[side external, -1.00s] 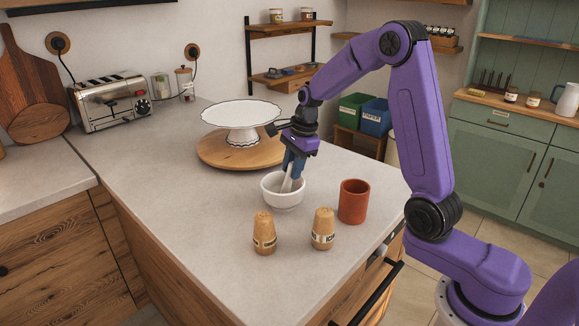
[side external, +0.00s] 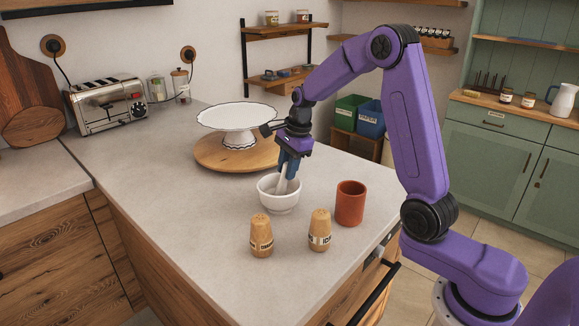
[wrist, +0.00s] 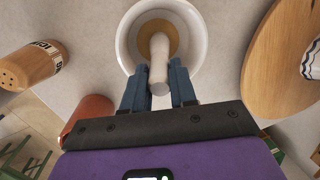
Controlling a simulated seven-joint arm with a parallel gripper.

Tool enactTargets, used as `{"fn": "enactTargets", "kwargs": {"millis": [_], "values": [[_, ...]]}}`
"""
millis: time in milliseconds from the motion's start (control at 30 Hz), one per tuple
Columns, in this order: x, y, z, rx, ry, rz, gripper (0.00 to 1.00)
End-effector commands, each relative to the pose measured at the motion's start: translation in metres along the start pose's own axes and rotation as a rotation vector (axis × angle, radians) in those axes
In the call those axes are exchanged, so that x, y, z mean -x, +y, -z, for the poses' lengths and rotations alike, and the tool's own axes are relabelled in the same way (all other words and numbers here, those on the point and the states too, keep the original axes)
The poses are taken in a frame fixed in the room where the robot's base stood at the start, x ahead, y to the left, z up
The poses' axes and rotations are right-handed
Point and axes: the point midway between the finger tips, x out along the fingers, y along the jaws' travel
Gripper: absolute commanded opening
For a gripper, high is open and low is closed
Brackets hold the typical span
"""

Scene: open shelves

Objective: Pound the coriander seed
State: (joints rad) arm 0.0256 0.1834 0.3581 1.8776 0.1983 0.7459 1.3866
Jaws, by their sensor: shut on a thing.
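A white mortar bowl (side external: 279,198) stands on the grey counter. The wrist view shows a tan layer (wrist: 182,38) on the bottom of the bowl (wrist: 125,42), probably the coriander seed; single seeds are too small to tell. My gripper (side external: 288,163) is above the bowl, shut on a pale pestle (side external: 283,184). The pestle leans slightly and its lower end is inside the bowl. In the wrist view the pestle (wrist: 159,65) sits between my blue fingers (wrist: 158,95), its head over the tan layer. Whether it touches the bottom is hard to tell.
Two wooden shakers (side external: 261,236) (side external: 320,230) stand in front of the bowl. A terracotta cup (side external: 350,204) is to its right. Behind are a round wooden board (side external: 215,160) and a white cake stand (side external: 240,117). A toaster (side external: 108,104) stands at the back left. The left counter is clear.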

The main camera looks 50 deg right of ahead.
Motion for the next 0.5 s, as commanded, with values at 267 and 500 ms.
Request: {"fn": "enactTargets", "kwargs": {"millis": [267,500], "values": [[0.001,-0.001,-0.001,0.000,0.000,0.003,0.00],[0.018,-0.001,0.000,0.001,0.000,0.006,0.00]]}}
